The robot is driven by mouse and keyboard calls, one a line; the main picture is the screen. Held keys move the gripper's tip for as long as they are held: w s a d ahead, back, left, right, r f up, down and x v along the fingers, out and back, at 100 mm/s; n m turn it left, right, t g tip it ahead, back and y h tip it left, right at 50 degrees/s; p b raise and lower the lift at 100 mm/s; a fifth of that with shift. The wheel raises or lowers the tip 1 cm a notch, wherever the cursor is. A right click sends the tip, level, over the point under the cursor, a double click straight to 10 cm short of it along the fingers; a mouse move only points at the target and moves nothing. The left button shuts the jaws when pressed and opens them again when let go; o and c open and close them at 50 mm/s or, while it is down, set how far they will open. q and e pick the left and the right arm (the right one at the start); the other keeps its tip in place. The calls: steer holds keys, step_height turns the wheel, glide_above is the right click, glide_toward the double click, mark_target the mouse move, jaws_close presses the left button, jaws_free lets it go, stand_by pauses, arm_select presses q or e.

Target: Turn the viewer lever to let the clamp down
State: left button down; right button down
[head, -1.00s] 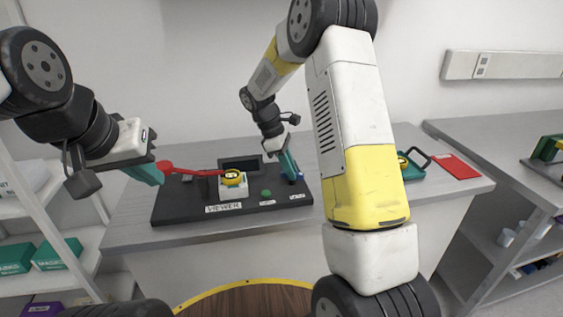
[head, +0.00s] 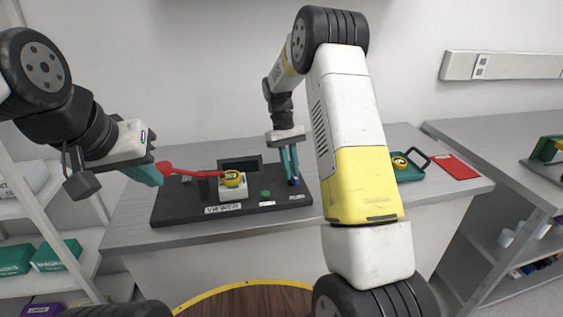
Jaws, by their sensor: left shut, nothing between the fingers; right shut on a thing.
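The viewer (head: 175,208) is a dark flat base on the grey bench with a labelled front edge. A red arm with a round end (head: 190,171) reaches across its left part toward a yellow round piece (head: 232,179) on a white block (head: 232,193). My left gripper (head: 157,178) is shut and empty beside the arm's round red end; I cannot tell if they touch. My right gripper (head: 291,178) points down at the viewer's right end, shut on a small part with a blue tip (head: 295,182), apparently the lever. The fingers hide most of it.
A green button (head: 266,194) sits on the viewer's front, left of my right gripper. A teal tray (head: 410,172) with a yellow round piece (head: 399,162) and a red plate (head: 453,167) lie farther right. My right arm's links cover the bench between.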

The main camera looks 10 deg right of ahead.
steer(key=shift+m+y, duration=0.4)
steer(key=shift+m, duration=0.7)
steer(key=shift+d, duration=0.1)
steer(key=c, duration=1.4)
jaws_free()
steer(key=shift+r, duration=0.1)
steer(key=v, duration=0.7)
steer(key=shift+w, duration=0.15)
steer(key=shift+w+r, duration=0.1)
steer(key=shift+r, duration=0.2)
